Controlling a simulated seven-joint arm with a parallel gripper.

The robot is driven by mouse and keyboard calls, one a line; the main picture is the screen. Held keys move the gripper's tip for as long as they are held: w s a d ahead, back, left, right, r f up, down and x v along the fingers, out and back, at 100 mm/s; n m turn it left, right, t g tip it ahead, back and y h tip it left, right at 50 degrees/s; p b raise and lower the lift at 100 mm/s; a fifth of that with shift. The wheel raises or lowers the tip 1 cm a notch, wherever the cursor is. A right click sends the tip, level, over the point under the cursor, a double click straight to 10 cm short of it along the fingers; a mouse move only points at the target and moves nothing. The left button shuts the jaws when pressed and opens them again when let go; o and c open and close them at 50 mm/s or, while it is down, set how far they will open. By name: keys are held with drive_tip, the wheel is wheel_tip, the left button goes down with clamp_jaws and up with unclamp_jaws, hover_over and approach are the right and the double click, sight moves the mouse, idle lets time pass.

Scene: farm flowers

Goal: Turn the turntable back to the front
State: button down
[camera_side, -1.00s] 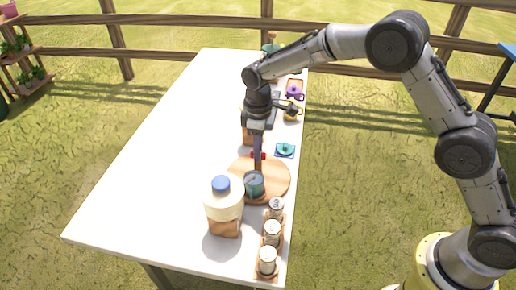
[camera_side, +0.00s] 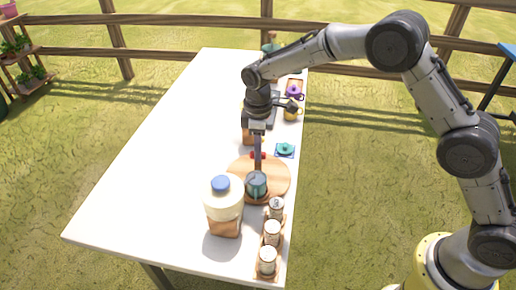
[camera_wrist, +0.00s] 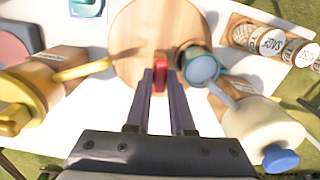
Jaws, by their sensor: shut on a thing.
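The turntable (camera_side: 276,176) is a round wooden disc near the table's front end; it also shows in the wrist view (camera_wrist: 140,40). A red handle (camera_wrist: 160,72) is at its edge. In the side view, red shows on both sides of my fingers. My gripper (camera_side: 258,157) points down and is shut on the red handle, which sits between the fingertips in the wrist view (camera_wrist: 161,80). A teal mug (camera_side: 257,184) stands on the turntable, on the side toward the jar; in the wrist view the mug (camera_wrist: 200,68) is just right of my fingers.
A cream jar with a blue lid (camera_side: 223,200) stands left of the mug. Several labelled cans (camera_side: 272,233) stand in a wooden rack at the front right. A small teal item (camera_side: 285,149) lies behind the turntable. A yellow pot (camera_wrist: 20,105) is left in the wrist view. The table's left side is clear.

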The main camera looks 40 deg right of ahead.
drive_tip(key=shift+w+r+n, duration=0.1)
drive_tip(key=shift+r+n, duration=0.05)
drive_tip(key=shift+n, duration=7.65)
drive_tip(key=shift+a+n, duration=0.1)
drive_tip(key=shift+n, duration=0.4)
drive_tip(key=c, duration=1.1)
unclamp_jaws()
drive_tip(key=o, duration=0.3)
